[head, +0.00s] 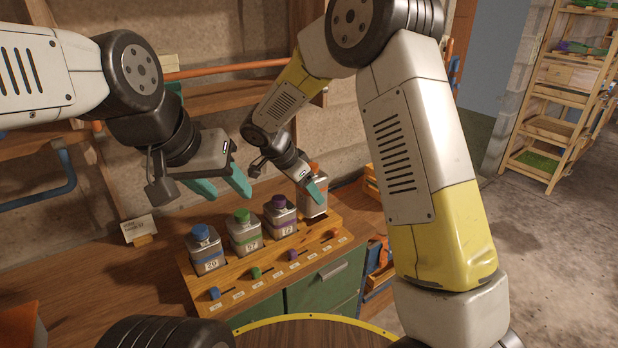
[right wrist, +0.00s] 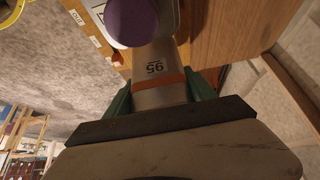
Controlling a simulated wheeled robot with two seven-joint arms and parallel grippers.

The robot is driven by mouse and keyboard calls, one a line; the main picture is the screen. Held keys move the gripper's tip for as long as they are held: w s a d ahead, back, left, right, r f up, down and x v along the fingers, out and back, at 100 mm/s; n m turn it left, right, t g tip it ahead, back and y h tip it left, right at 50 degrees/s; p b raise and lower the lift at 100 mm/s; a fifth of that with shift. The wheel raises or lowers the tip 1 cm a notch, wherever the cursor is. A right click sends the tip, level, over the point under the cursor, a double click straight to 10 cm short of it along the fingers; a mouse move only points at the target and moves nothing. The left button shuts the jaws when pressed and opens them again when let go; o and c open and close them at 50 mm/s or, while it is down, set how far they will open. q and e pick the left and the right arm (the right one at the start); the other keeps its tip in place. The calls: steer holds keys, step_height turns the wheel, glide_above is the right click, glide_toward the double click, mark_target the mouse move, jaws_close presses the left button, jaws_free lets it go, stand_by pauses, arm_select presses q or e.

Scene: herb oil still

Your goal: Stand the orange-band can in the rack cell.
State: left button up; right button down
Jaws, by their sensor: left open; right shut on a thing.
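The orange-band can (head: 313,208) is a grey metal can with an orange cap, at the right end of the wooden rack (head: 275,254). My right gripper (head: 315,193) is shut on it. In the right wrist view the can (right wrist: 158,94), marked 95 with an orange band, sits between the green fingers (right wrist: 160,95). The can looks upright over the right-end cell, but its base is partly hidden, so I cannot tell whether it is seated.
Blue-capped (head: 206,252), green-capped (head: 243,235) and purple-capped (head: 280,218) cans stand in a row in the rack, the purple one beside the held can. Small coloured knobs line the rack's front. A sign (head: 139,229) stands left.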

mark_target(308, 206)
steer(key=shift+f, duration=2.65)
steer(key=shift+f, duration=0.2)
steer(key=shift+c, duration=1.2)
jaws_free()
